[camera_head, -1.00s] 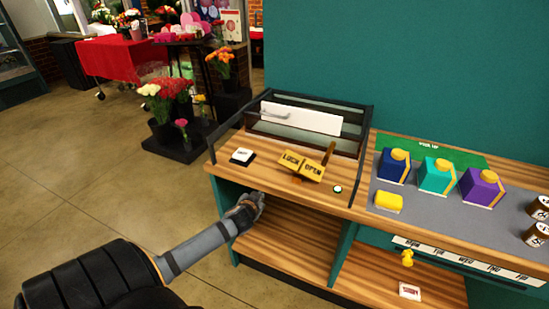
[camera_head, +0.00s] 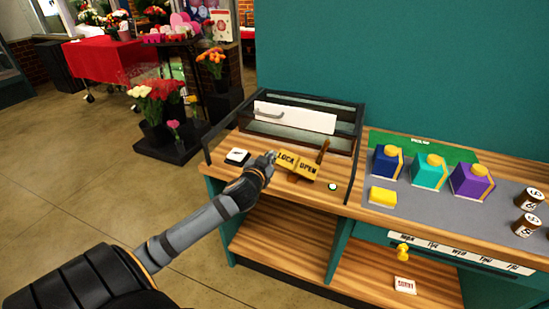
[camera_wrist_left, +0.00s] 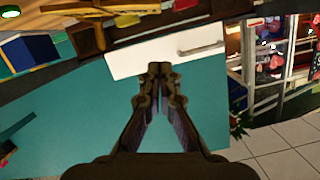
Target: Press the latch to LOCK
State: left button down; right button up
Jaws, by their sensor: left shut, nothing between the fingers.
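The latch is a yellow two-sided rocker plate (camera_head: 297,165) on the wooden counter, marked LOCK on its left half and OPEN on its right half. A brown lever stands at its right rear. My left gripper (camera_head: 270,157) is shut and empty, with its tips at the left end of the LOCK half. I cannot tell whether they touch it. In the left wrist view the closed fingertips (camera_wrist_left: 159,70) show in front of a white panel. My right gripper is not in view.
Behind the latch is a dark-framed glass case with a white handled panel (camera_head: 295,117). A white button on a black base (camera_head: 237,156) lies to the left. A small green-lit button (camera_head: 332,186) is right. Coloured boxes stand farther right.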

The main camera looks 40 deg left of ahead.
pick_arm(q)
jog(key=p, duration=0.1)
send_over(276, 162)
jog(key=shift+w+d+f, duration=0.1)
jog(key=shift+w+f, duration=0.05)
jog(key=shift+f, duration=0.25)
jog(key=shift+w+d+f, duration=0.1)
jog(key=shift+f, duration=0.3)
jog(key=f, duration=0.3)
jog(key=shift+s+a+p, duration=0.2)
jog(key=shift+a+p, duration=0.1)
jog(key=shift+s+a+f, duration=0.1)
jog(key=shift+f, duration=0.45)
jog(key=shift+a, duration=0.1)
jog(key=shift+a+f+n, duration=0.1)
jog(key=shift+f+n, duration=0.15)
jog(key=shift+n, duration=0.05)
jog(key=shift+s+f, duration=0.1)
jog(key=shift+f, duration=0.05)
jog(key=shift+a+f+n, duration=0.15)
jog(key=shift+f+n, duration=0.1)
jog(key=shift+n, duration=0.05)
jog(key=shift+s+a+f+n+h+b, duration=0.1)
jog(key=shift+a+f+n+h+b, duration=0.1)
jog(key=shift+f+n+h+b, duration=0.3)
jog(key=shift+a+f+n+h+b, duration=0.1)
jog(key=shift+a+f+n+h, duration=0.1)
jog(key=shift+f+n, duration=0.45)
jog(key=shift+f, duration=0.25)
